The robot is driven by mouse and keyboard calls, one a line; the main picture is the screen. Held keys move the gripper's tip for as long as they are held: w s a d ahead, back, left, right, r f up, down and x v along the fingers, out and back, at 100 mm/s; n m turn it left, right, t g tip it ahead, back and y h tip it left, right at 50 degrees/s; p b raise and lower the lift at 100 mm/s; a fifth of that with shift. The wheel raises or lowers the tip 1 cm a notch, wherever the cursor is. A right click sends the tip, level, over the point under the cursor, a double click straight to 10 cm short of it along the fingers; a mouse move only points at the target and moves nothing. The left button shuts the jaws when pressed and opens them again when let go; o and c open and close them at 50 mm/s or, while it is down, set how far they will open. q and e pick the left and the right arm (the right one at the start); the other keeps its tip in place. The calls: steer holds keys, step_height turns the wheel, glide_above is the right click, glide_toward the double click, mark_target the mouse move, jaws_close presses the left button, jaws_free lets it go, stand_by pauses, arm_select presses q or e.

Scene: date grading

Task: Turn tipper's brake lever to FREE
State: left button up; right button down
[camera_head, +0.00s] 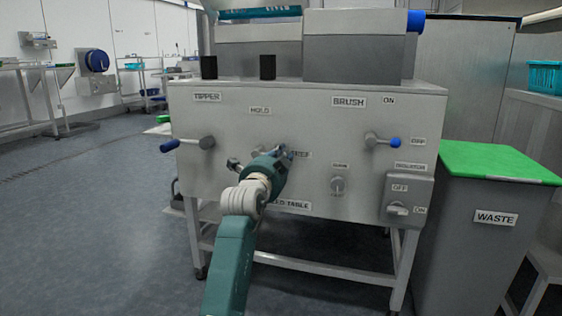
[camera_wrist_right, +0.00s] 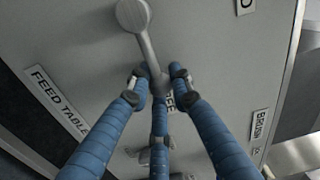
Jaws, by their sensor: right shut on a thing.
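The brake lever is a grey metal arm on the front panel of the tipper machine (camera_head: 245,120). Its round hub (camera_wrist_right: 132,14) shows at the top of the right wrist view, and its arm (camera_wrist_right: 148,48) runs down between my fingers. My right gripper (camera_head: 284,156) is shut on the lever's outer end in front of the FREE label (camera_wrist_right: 180,99). The fingers cover part of that label and the lever's end. In the head view the HOLD label (camera_head: 260,111) is up and left of the gripper. My left gripper is not in view.
A crank with a blue handle (camera_head: 188,144) sticks out at left under TIPPER. A blue-knobbed BRUSH lever (camera_head: 382,141), a small knob (camera_head: 338,185) and an OFF/ON switch (camera_head: 397,209) are to the right. A green-lidded WASTE bin (camera_head: 490,235) stands at right.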

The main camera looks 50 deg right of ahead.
mark_target(285, 119)
steer(key=shift+f, duration=0.1)
stand_by(0.4)
steer(key=c, duration=1.6)
jaws_free()
steer(key=shift+o, duration=0.2)
step_height(285, 119, up, 10)
